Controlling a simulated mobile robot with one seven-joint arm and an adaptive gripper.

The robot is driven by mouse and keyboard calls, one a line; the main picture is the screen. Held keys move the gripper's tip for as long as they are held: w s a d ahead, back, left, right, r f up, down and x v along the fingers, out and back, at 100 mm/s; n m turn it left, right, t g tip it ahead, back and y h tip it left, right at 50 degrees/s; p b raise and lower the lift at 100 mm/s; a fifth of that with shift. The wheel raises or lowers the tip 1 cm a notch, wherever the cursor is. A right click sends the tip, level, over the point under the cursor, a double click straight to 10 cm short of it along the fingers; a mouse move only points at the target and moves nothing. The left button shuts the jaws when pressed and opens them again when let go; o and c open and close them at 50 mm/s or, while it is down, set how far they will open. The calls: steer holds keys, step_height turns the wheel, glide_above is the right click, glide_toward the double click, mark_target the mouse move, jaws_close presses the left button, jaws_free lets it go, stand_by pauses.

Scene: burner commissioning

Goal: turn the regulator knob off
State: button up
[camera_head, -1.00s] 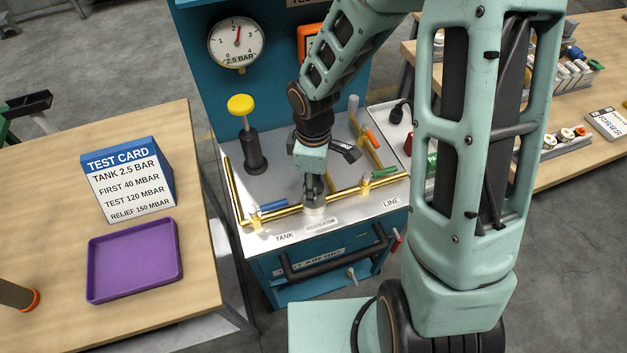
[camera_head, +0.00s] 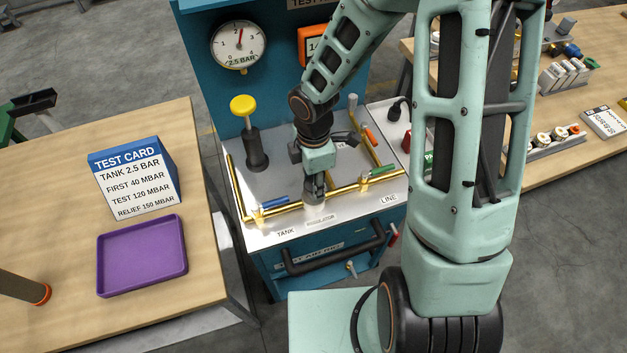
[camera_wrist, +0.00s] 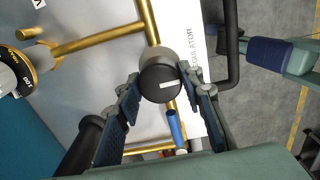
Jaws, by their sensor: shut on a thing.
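The regulator knob (camera_wrist: 160,82) is a round black-topped knob with a white pointer line, in the middle of the wrist view. It sits on the brass pipe near the "REGULATOR" label (camera_wrist: 193,60). My gripper (camera_wrist: 161,88) is shut on the knob, with one finger at each side of it. In the head view my gripper (camera_head: 315,192) reaches down to the front of the rig and hides most of the knob (camera_head: 315,212). The pressure gauge (camera_head: 238,44) above the rig has a red needle near 2.
A blue valve lever (camera_head: 274,202) lies left of the knob, a green one (camera_head: 383,170) to the right. A black handle bar (camera_head: 335,250) crosses the rig's front. A yellow-topped pump (camera_head: 243,105) stands behind. A purple tray (camera_head: 143,256) and test card (camera_head: 137,180) are on the left table.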

stand_by(0.3)
steer(key=o, duration=1.2)
steer(key=shift+c, duration=0.2)
steer(key=shift+r, duration=0.1)
step_height(320, 180, up, 12)
